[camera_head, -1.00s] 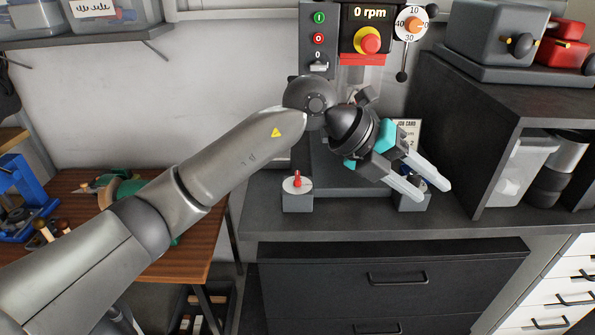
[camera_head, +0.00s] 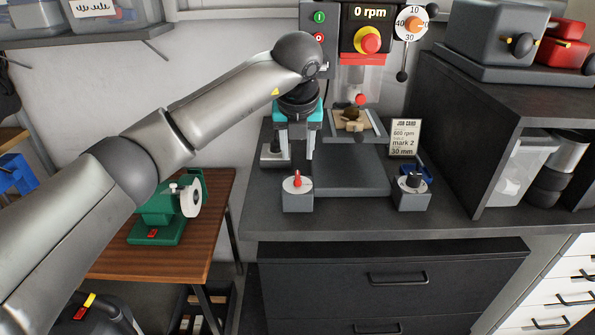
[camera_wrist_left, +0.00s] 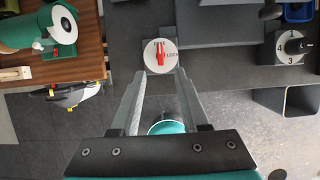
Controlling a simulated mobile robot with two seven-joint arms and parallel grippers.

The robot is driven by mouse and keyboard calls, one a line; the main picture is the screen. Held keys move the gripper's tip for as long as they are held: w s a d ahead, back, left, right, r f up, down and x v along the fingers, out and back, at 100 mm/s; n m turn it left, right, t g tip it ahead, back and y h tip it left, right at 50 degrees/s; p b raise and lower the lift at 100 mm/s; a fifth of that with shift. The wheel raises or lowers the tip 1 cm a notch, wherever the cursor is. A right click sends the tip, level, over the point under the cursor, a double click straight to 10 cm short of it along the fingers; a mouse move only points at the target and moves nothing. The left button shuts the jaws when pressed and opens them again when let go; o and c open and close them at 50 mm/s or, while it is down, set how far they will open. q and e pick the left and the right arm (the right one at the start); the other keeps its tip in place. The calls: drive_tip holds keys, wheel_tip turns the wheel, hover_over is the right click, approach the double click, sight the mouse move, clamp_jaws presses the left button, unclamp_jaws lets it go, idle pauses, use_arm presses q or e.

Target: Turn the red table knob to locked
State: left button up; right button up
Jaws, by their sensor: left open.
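The red table knob (camera_head: 297,181) stands on a white dial on a small grey block at the front left of the drill press base. In the left wrist view the red knob (camera_wrist_left: 161,54) lies just beyond the fingertips, with small lettering that seems to read LOCK at its right. My left gripper (camera_head: 297,158) points down, open and empty, above and slightly behind the knob in the head view. In the wrist view its two fingers (camera_wrist_left: 160,73) are spread, apart from the knob. My right gripper is in neither view.
A black numbered knob (camera_head: 413,181) sits on a similar block at the right. The drill press base (camera_head: 348,178) lies between them, with a job card (camera_head: 405,137) behind. A green grinder (camera_head: 160,212) stands on the wooden table at the left. The bench front is clear.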

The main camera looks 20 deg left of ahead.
sight(297, 176)
use_arm(q)
drive_tip(key=x, duration=0.8)
drive_tip(key=shift+f, duration=0.15)
clamp_jaws()
idle(0.3)
